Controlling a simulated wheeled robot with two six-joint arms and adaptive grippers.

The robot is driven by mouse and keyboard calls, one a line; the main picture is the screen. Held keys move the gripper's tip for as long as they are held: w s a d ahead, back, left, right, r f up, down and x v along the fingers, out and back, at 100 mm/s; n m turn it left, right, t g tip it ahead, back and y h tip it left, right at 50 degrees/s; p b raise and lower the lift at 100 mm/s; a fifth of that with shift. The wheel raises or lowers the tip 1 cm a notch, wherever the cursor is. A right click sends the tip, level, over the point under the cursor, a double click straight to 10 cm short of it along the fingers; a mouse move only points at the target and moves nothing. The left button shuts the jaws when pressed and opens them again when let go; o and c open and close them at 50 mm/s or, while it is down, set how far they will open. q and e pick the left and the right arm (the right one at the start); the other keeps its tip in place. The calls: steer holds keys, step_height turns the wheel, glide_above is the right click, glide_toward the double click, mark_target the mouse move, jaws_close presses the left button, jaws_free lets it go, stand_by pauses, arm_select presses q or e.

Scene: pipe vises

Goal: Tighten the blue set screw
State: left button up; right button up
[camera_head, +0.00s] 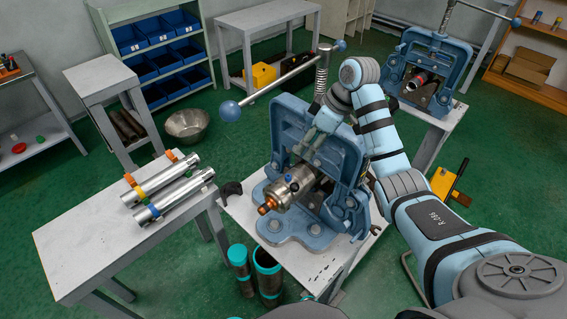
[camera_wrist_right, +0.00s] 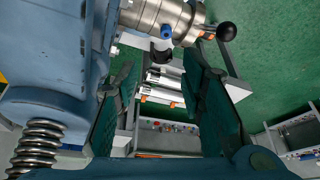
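The blue set screw (camera_wrist_right: 166,31) shows in the right wrist view on the side of a silver metal collar (camera_wrist_right: 158,14). My right gripper (camera_head: 308,148) hangs over the vise, close above and behind the collar. In the wrist view its two dark fingers stand apart (camera_wrist_right: 162,62) with nothing between them, and the screw lies beyond their tips. My left gripper is out of view.
The vise's long handle with a blue ball (camera_head: 230,111) reaches left above. A table with silver cylinders (camera_head: 175,190) stands left. Teal-rimmed pipes (camera_head: 267,272) stand on the floor in front. A second vise (camera_head: 430,70) is at the back right. Green floor lies open between.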

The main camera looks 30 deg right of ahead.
glide_toward(289, 176)
steer(key=f, duration=0.1)
steer(key=x, duration=0.7)
steer(key=shift+w+a+f, duration=0.1)
steer(key=shift+w+a, duration=0.1)
steer(key=shift+w, duration=0.1)
steer(key=shift+s, duration=0.25)
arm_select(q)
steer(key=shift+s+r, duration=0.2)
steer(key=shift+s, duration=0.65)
arm_select(e)
steer(key=shift+w, duration=0.1)
jaws_close()
